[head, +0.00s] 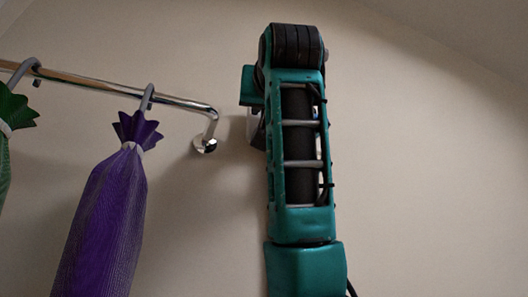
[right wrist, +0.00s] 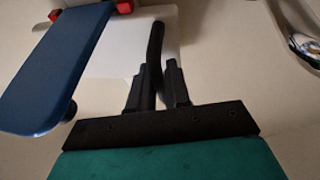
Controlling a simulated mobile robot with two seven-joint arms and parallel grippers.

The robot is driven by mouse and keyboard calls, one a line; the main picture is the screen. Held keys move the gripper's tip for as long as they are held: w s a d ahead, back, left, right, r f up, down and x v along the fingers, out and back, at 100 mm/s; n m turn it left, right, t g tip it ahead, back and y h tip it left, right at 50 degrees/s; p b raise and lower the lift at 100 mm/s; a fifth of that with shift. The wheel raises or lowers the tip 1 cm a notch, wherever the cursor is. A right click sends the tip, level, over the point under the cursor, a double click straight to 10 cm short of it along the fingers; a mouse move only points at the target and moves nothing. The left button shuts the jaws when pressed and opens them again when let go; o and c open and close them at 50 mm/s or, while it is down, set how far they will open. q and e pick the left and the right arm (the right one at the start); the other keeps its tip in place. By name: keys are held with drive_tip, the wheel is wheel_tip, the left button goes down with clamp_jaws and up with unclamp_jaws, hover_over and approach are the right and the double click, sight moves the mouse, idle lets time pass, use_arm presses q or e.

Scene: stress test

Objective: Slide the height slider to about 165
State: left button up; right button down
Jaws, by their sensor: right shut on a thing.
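In the right wrist view, my right gripper (right wrist: 158,68) has its two black fingers around a dark, slightly curved bar (right wrist: 156,42), which looks like the handle of the height slider. A flat blue plate (right wrist: 60,65) with red parts (right wrist: 124,6) at its upper end lies left of the fingers; it appears to belong to the slider. A white panel (right wrist: 105,55) shows behind them. No scale marks or numbers can be read. In the head view my teal right arm stands upright and hides the fingers and most of the slider. My left gripper is in neither view.
In the head view, a chrome rail (head: 105,86) on the beige wall carries a purple hanging bag (head: 105,220) and a green one (head: 15,135) at the left. The wall right of my arm is clear. A shiny rounded object (right wrist: 303,40) shows at the right wrist view's upper right.

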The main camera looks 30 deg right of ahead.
wheel_tip(320, 180, down, 7)
drive_tip(key=b, duration=0.6)
drive_tip(key=c, duration=1.2)
unclamp_jaws()
drive_tip(key=shift+o, duration=0.2)
drive_tip(key=b+v, duration=0.3)
drive_tip(key=v, duration=1)
drive_tip(key=shift+b, duration=0.35)
